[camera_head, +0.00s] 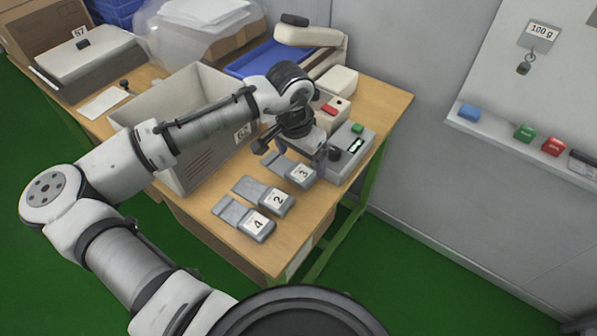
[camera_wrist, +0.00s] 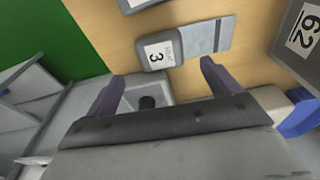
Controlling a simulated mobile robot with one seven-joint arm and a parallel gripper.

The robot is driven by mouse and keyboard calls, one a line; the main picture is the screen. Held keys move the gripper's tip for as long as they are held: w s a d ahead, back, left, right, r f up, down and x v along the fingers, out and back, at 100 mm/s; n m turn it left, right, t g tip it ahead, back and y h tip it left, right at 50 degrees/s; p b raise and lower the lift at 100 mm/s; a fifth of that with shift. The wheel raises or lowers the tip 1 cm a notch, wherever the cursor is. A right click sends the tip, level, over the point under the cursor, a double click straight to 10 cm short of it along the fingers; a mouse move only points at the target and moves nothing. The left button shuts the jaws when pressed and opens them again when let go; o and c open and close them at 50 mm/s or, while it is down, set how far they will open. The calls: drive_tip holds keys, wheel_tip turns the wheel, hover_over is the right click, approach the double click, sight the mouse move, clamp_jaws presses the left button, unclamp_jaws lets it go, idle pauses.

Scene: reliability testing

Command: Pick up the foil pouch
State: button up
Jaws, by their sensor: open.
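Several flat grey pouch-like packets lie in a row on the wooden table, labelled 4 (camera_head: 232,212), 2 (camera_head: 250,188) and 3 (camera_head: 277,167). I cannot tell by material which is the foil pouch. My gripper (camera_head: 291,154) is open and empty, pointing down above the far end of the row, near packet 3 and the grey device beside it. In the wrist view, packet 3 (camera_wrist: 207,38) lies just beyond the open fingers (camera_wrist: 160,88), its label end nearest the space between them. Part of another packet (camera_wrist: 135,4) shows at the top edge.
A grey device (camera_head: 350,150) with a green button and dark knob stands right of packet 3. A grey bin (camera_head: 190,165) stands left of the row. A blue tray (camera_head: 262,56) and a cream machine (camera_head: 310,38) are behind. The table's front corner is clear.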

sight(302, 172)
drive_tip(key=f, duration=0.2)
drive_tip(key=f+p, duration=0.1)
drive_tip(key=f, duration=0.2)
drive_tip(key=shift+w+d, duration=0.1)
drive_tip(key=shift+w, duration=0.1)
drive_tip(key=c, duration=1.1)
drive_tip(key=shift+o, duration=0.2)
drive_tip(key=shift+r, duration=0.1)
